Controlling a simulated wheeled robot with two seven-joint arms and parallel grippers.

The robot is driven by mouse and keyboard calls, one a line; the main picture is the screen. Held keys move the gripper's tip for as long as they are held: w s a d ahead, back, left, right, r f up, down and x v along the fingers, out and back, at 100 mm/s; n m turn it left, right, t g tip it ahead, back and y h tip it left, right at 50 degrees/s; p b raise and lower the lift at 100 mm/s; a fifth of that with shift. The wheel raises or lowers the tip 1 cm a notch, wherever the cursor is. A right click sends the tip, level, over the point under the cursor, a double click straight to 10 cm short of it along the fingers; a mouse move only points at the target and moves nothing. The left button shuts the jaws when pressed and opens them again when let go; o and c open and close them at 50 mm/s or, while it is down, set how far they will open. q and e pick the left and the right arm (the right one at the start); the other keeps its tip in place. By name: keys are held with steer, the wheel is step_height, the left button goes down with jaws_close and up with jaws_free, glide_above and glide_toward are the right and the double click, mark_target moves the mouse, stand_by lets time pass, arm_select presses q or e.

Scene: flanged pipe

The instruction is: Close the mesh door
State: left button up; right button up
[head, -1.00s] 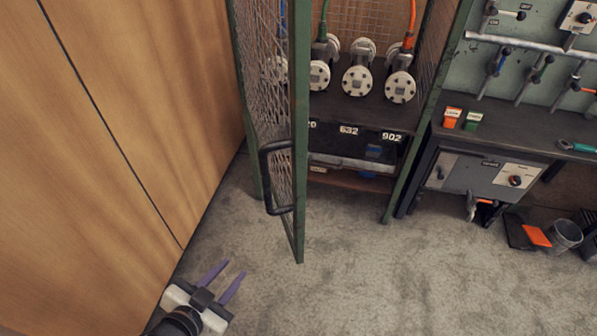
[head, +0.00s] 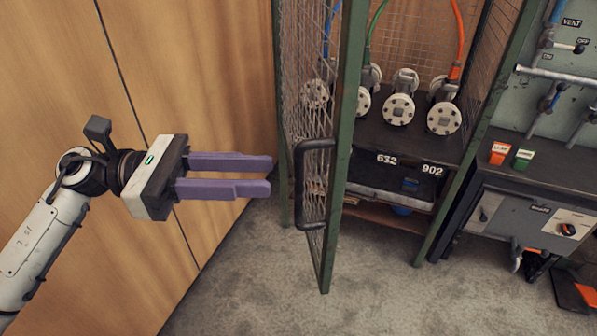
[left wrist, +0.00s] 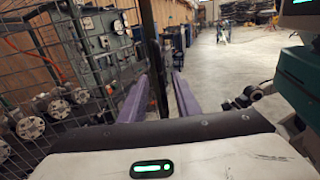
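The green-framed mesh door (head: 348,140) stands open, swung out toward me from the left side of the cabinet. Its black bar handle (head: 299,185) is on the outer, left-facing side. My left gripper (head: 271,175) is open with its purple fingers pointing right at the handle, a short gap to its left. Nothing is between the fingers in the head view. In the left wrist view, the fingers (left wrist: 168,95) show with the dark door edge (left wrist: 154,60) upright beyond and between them, and mesh to the left. My right gripper is not in view.
The cabinet holds white flanged pipes (head: 398,108) with hoses above a dark shelf numbered 632 and 902. A wooden wall (head: 190,70) is close behind my left arm. A grey control box (head: 540,215) stands right of the cabinet. The carpet before the door is clear.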

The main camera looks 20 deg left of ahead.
arm_select(q)
steer(key=p+x, duration=0.1)
steer(key=x, duration=0.6)
jaws_close()
